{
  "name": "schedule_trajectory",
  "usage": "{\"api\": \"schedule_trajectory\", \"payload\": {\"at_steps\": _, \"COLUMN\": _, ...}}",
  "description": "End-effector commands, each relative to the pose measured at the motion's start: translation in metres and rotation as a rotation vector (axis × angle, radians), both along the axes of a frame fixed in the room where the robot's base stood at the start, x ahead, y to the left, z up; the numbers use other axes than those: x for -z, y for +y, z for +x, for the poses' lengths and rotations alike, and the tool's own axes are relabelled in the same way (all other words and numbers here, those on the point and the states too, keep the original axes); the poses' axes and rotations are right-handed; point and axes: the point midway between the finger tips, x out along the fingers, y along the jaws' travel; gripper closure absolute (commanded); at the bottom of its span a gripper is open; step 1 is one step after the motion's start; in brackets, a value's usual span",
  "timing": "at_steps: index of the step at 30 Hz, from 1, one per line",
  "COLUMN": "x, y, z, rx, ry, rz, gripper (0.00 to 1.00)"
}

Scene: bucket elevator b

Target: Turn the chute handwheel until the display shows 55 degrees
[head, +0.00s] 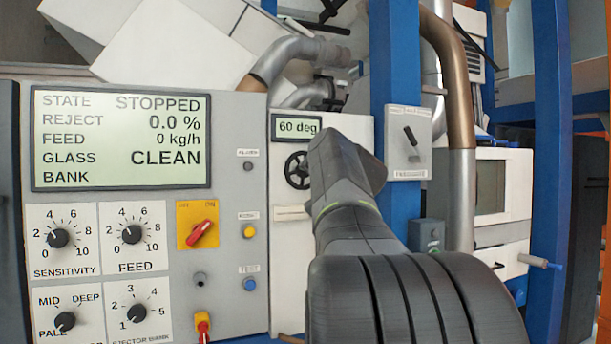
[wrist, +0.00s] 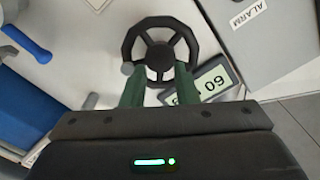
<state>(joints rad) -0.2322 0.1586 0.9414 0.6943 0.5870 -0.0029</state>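The chute handwheel (head: 297,170) is a small black spoked wheel on a pale panel, partly covered by my arm in the head view. It shows whole in the wrist view (wrist: 160,22), with a grey knob (wrist: 127,69) on its lower left rim. The display (head: 297,127) above it reads 60 deg; it appears upside down and partly covered in the wrist view (wrist: 211,82). My gripper (wrist: 158,74) has its two green fingers apart, tips overlapping the wheel's lower rim in the picture. I cannot tell whether they touch it. The head view hides the fingers.
A control panel (head: 255,300) with a large screen (head: 122,186) and knobs stands left of my arm. A blue post (head: 393,60) with a grey switch box (head: 408,143) stands right of the wheel. A blue lever (wrist: 25,44) shows at the wrist view's left.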

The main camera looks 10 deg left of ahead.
Motion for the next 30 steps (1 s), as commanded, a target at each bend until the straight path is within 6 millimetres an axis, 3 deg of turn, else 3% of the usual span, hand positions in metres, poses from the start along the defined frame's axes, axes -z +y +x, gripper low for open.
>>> {"api": "schedule_trajectory", "payload": {"at_steps": 6, "x": 0.001, "y": -0.026, "z": -0.038, "rx": 0.002, "ry": -0.001, "rz": 0.001, "gripper": 0.73}}
{"api": "schedule_trajectory", "payload": {"at_steps": 12, "x": 0.001, "y": -0.039, "z": -0.057, "rx": 0.0, "ry": 0.002, "rz": 0.0, "gripper": 0.73}}
{"api": "schedule_trajectory", "payload": {"at_steps": 24, "x": 0.001, "y": -0.041, "z": -0.061, "rx": -0.001, "ry": 0.001, "rz": 0.0, "gripper": 0.73}}
{"api": "schedule_trajectory", "payload": {"at_steps": 30, "x": 0.001, "y": -0.036, "z": -0.054, "rx": -0.002, "ry": 0.003, "rz": -0.001, "gripper": 0.73}}
